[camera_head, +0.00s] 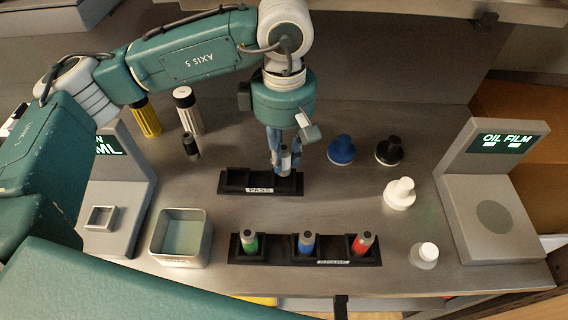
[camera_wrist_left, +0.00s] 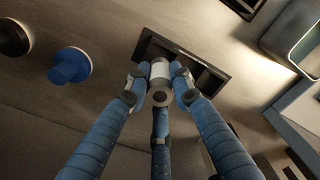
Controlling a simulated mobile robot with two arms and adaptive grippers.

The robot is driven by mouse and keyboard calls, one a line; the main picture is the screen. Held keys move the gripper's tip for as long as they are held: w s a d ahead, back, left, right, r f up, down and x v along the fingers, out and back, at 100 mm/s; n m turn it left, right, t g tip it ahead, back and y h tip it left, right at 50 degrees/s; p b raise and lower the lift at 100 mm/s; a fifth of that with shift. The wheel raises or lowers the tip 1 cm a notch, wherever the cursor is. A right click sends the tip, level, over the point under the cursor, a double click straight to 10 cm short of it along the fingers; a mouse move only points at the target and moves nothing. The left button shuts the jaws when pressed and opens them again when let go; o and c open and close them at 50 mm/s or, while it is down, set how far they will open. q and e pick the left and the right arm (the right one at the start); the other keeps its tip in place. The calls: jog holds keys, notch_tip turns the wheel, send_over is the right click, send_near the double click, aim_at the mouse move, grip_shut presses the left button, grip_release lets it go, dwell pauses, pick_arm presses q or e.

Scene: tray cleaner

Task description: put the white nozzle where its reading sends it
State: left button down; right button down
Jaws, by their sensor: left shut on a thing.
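My left gripper (camera_head: 283,158) is shut on a small white cylinder with a grey end, which looks like the white nozzle (camera_wrist_left: 160,73). The fingers close around it and hide most of it in the head view. It is at the right end of the black rack labelled PASS (camera_head: 232,191); I cannot tell whether its lower end is inside the slot or just above it. The other PASS slots look empty. The rack also shows behind the nozzle in the left wrist view (camera_wrist_left: 217,90). At right, a grey station (camera_head: 462,212) has a display reading OIL FILM (camera_head: 507,139). My right gripper is not in view.
A front rack (camera_head: 279,250) holds green, blue and red nozzles. A square metal tin (camera_head: 180,259) stands left of it. Blue (camera_head: 341,150), black (camera_head: 388,151) and white (camera_head: 400,193) knobs stand at right. My left arm partly hides the left station (camera_head: 119,210).

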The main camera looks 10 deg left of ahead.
aim_at(284, 164)
pick_arm(q)
notch_tip(284, 164, down, 4)
jog(key=shift+f+p, duration=0.25)
jog(key=shift+p, duration=0.05)
jog(key=shift+f+b, duration=0.2)
jog(key=shift+b, duration=0.1)
jog(key=c, duration=1.5)
grip_release()
jog(key=shift+r, duration=0.1)
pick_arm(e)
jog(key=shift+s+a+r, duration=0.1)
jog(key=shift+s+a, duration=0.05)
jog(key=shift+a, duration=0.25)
pick_arm(q)
jog(key=shift+r+p, duration=0.3)
jog(key=shift+p, duration=0.15)
jog(key=shift+r+b, duration=0.3)
jog(key=shift+r, duration=0.05)
notch_tip(284, 164, up, 11)
jog(key=shift+b, duration=0.65)
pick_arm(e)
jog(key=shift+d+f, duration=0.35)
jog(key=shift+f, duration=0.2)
